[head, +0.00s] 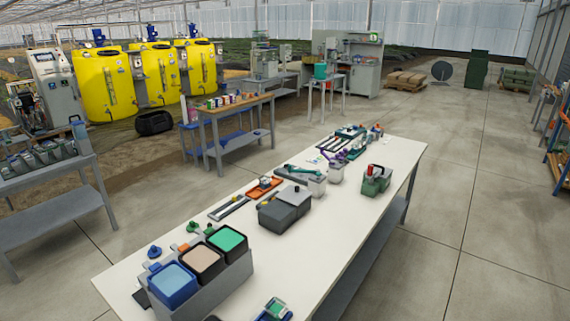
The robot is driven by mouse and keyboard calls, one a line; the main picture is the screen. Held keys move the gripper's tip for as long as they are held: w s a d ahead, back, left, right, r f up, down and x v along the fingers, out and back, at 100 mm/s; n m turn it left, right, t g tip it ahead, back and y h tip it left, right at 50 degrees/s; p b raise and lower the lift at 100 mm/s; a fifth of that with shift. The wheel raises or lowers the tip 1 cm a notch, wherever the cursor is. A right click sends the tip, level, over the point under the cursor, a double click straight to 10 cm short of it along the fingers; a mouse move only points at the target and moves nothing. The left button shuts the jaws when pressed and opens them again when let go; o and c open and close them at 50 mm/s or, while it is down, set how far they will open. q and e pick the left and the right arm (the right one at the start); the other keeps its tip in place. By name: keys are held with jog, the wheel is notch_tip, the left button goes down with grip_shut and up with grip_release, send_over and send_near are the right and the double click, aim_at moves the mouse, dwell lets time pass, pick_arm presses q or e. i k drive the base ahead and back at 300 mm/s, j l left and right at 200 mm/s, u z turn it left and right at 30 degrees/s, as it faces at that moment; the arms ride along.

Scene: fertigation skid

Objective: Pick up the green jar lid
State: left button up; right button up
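A long white table (335,245) runs from the lower left towards the back right. Which green piece is the jar lid I cannot tell for sure at this size. Neither of my grippers is in view.
A grey box (285,209), an orange tray (264,188) and a green-and-grey device (376,180) stand farther along the table. A green-and-blue item (273,311) is cut off at the bottom edge. Another bench (52,190) stands left; open floor lies right.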

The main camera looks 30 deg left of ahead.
aim_at(192, 226)
jog(key=u, duration=1.7)
